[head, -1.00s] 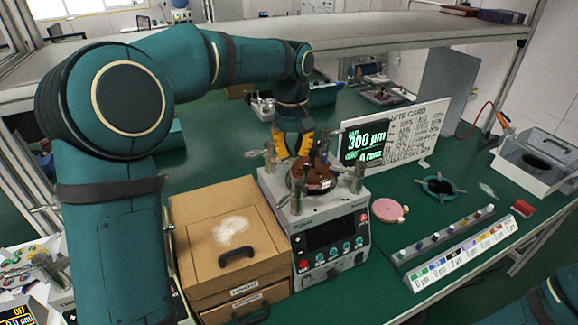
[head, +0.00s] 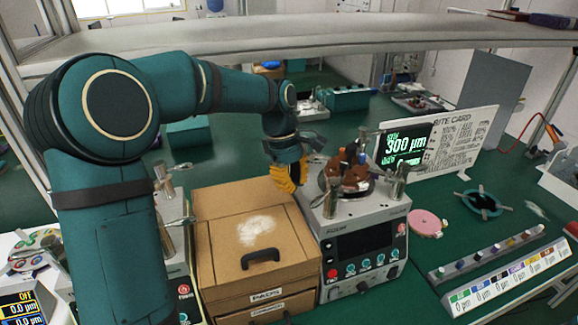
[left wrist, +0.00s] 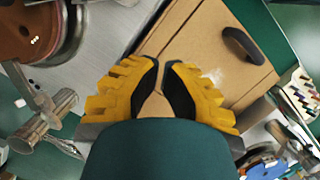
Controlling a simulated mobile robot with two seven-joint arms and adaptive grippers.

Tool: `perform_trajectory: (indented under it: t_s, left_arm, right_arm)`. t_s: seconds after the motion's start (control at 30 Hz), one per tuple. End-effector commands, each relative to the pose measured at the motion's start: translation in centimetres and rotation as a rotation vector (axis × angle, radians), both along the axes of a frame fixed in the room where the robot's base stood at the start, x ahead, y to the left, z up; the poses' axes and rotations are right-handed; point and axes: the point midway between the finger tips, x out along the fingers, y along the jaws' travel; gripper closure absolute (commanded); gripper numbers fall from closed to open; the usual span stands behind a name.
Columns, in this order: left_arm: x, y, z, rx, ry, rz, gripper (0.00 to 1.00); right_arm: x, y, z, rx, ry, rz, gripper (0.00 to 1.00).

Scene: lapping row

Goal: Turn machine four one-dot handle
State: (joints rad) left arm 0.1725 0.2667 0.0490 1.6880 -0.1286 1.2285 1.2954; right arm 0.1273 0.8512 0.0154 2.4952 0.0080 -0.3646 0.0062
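The grey machine (head: 365,250), with a name plate that seems to read "FOUR", stands right of centre in the head view. Metal handles stand around its round plate: a left one (head: 331,192), a right one (head: 399,182) and a back one partly hidden. Brown and dark pieces (head: 349,172) sit on the plate. I cannot make out dots on the handles. My left gripper (head: 290,178) is beside the machine's left back edge, apart from the handles. In the left wrist view its fingertips (left wrist: 161,66) nearly meet, with nothing between. A metal handle (left wrist: 47,122) shows left of them. My right gripper is out of view.
A cardboard drawer box (head: 225,255) stands against the machine's left side. Another machine (head: 178,270) is partly hidden behind my left arm. A shelf (head: 300,38) spans above.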

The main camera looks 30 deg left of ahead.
Motion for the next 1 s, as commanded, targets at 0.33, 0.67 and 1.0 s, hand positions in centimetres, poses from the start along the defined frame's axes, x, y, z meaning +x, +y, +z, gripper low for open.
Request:
perform_trajectory:
  t_s: [0.33,0.67,1.0]
  left_arm:
    - [-0.8,-3.7,-0.2,0.000,-0.002,-0.003,1.00]
    - [-0.9,-4.1,-0.1,0.000,0.000,-0.002,1.00]
    - [-0.3,-5.4,0.0,0.000,0.000,-0.002,1.00]
  right_arm:
    - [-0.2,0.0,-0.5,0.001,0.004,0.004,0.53]
    - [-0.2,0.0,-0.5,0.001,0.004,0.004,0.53]
    - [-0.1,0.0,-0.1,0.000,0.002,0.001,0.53]
